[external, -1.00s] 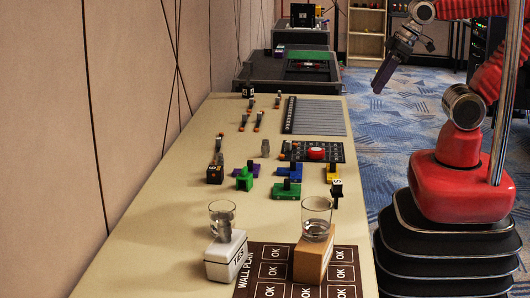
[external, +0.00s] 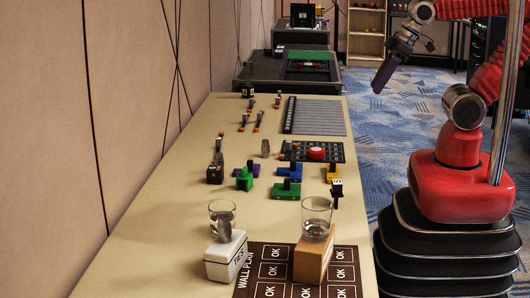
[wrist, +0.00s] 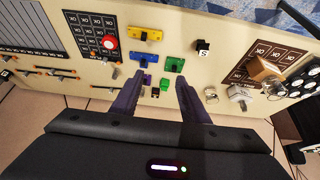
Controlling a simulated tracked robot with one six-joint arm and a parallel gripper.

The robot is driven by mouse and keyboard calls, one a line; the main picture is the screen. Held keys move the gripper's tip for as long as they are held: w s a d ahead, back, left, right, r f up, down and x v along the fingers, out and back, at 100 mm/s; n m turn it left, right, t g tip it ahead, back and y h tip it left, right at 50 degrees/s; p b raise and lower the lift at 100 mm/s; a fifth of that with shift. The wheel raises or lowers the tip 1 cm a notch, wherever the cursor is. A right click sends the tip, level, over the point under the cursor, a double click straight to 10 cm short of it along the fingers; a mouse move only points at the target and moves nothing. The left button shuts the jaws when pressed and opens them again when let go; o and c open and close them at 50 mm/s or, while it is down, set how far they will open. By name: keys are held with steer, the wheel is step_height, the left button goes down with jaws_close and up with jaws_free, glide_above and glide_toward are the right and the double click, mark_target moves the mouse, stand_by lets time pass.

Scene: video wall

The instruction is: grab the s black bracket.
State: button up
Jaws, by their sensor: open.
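The black bracket marked S (external: 337,189) stands on the beige table near its right edge, just right of the blue and green blocks. In the wrist view it appears as a small black block with a white mark (wrist: 202,47), right of and beyond my fingertips. My gripper (external: 379,83) is raised over the floor to the right of the table, well apart from the bracket. In the wrist view my gripper's two purple fingers (wrist: 160,80) are spread with nothing held between them.
Green (external: 286,188), blue (external: 295,173) and yellow (external: 332,170) blocks stand close to the bracket. Another black bracket (external: 215,173) is farther left. A glass on a wooden block (external: 311,260) and another on a white block (external: 225,258) stand toward the front. A wall borders the table's left.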

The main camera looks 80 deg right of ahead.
steer(key=shift+o, duration=0.4)
steer(key=shift+d, duration=0.1)
steer(key=w+a+f+m+g+y, duration=0.1)
steer(key=w+f+m+g+y, duration=0.2)
steer(key=f, duration=0.5)
steer(key=w+a+f+m+g+y, duration=0.2)
steer(key=f+m, duration=0.4)
steer(key=f, duration=0.3)
steer(key=w+a+f+m+g+y, duration=0.1)
steer(key=w+f+m+g+y, duration=0.2)
steer(key=f+y, duration=0.3)
steer(key=shift+w+a+f+m+g, duration=0.1)
steer(key=shift+w+f+m+g, duration=0.15)
steer(key=shift+f, duration=0.3)
steer(key=shift+w+a+f+m, duration=0.1)
steer(key=shift+w+f+m, duration=0.1)
steer(key=shift+f+m, duration=0.25)
steer(key=shift+w+a+f+m+g, duration=0.1)
steer(key=shift+w+f+m+g, duration=0.1)
steer(key=shift+f, duration=0.4)
steer(key=w+r+m, duration=0.1)
steer(key=w+a+r+t+y, duration=0.1)
steer(key=w+a+r+m+y, duration=0.1)
steer(key=w, duration=0.1)
steer(key=shift+w+r+m+t, duration=0.1)
steer(key=shift+m+t, duration=0.15)
steer(key=shift+m, duration=0.05)
